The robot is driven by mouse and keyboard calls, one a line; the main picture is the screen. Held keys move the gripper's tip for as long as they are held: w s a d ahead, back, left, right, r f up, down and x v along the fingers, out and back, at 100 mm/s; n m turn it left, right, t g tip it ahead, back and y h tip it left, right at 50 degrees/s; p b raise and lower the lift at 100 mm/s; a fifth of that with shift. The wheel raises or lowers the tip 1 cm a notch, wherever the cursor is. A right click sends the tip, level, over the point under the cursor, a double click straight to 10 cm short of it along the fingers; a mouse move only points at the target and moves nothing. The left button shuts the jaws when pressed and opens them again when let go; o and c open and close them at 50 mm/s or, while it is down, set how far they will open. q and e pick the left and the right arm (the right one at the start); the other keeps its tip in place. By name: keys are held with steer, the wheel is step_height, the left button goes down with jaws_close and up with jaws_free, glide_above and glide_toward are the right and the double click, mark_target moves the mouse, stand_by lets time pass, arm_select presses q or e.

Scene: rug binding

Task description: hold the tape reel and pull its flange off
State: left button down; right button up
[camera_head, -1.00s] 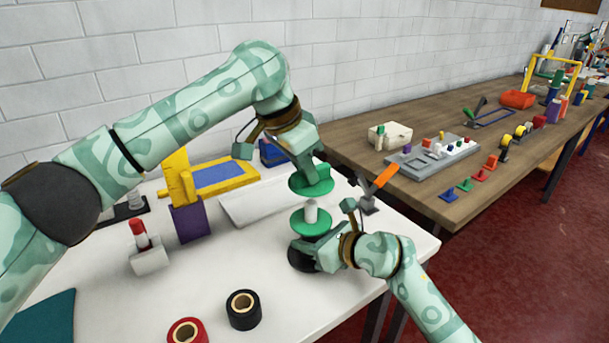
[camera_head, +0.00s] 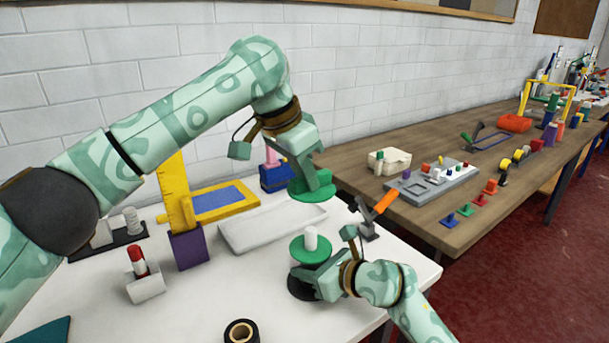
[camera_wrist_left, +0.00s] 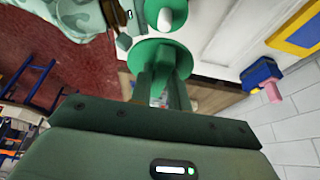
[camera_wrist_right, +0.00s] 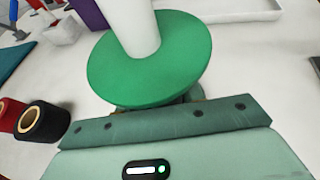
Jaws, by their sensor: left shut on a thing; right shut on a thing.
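The tape reel stands upright, with a white core (camera_head: 311,238) rising from its lower green flange (camera_head: 309,252). In the right wrist view the white core (camera_wrist_right: 133,22) and lower flange (camera_wrist_right: 150,75) fill the upper middle. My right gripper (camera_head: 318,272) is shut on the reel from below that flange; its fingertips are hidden. The loose green flange (camera_head: 310,193) is above the reel, clearly apart from the core. My left gripper (camera_head: 319,180) is shut on this flange from above. The left wrist view shows the flange (camera_wrist_left: 150,52) between its fingers, with the core (camera_wrist_left: 165,20) beyond it.
A white tray (camera_head: 262,232), a purple block (camera_head: 188,250) with a yellow upright, and a black tape roll (camera_head: 241,333) are on the white table. An orange-tipped lever (camera_head: 384,202) stands right of the reel. A wooden table (camera_head: 440,215) bears more parts.

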stand_by(0.3)
steer(key=o, duration=1.2)
steer(key=shift+o, duration=0.2)
